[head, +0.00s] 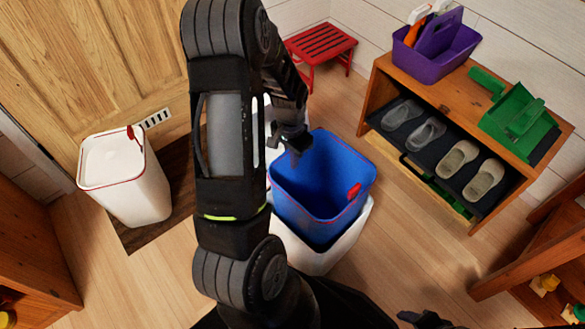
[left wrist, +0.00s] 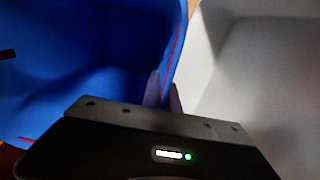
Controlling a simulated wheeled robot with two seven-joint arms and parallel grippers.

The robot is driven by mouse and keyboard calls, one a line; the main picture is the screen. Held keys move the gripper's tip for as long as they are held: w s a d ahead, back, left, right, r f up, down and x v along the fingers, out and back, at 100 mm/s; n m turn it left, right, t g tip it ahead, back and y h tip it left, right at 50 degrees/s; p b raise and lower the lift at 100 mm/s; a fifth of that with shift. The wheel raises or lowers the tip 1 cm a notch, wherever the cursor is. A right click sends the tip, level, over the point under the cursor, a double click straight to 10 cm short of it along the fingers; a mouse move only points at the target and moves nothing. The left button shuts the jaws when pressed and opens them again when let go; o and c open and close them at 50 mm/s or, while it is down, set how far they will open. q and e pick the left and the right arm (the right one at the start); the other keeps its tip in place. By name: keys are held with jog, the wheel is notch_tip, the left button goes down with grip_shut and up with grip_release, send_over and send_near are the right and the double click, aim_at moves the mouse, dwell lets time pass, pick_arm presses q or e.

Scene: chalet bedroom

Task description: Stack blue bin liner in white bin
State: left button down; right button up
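The blue bin liner (head: 312,190), with a thin red rim line and a red tag, sits partly within the white bin (head: 322,259) in the middle of the head view. Its rim stands above the bin's near edge. My left gripper (head: 297,148) is at the liner's far left rim. In the left wrist view, its fingers (left wrist: 165,90) are close together on either side of the wall of the liner (left wrist: 80,60); the pale inside of the white bin (left wrist: 265,80) lies to the right. My right gripper (head: 425,319) is partly visible at the bottom edge, its fingers unclear.
Another white bin (head: 136,190) with a red rim stands on a dark mat (head: 178,190) at left. A wooden shoe rack (head: 452,91) with a purple caddy (head: 437,55) and green dustpan stands at right. A red stool (head: 321,45) is behind.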

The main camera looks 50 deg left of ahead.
aim_at(293, 172)
pick_arm(q)
jog(key=shift+f+b, duration=0.8)
jog(key=shift+f, duration=1.45)
jog(key=shift+f+b, duration=0.45)
jog(key=shift+f, duration=0.15)
jog(key=c, duration=1.6)
grip_release()
jog(key=shift+c, duration=0.2)
jog(key=shift+r, duration=0.1)
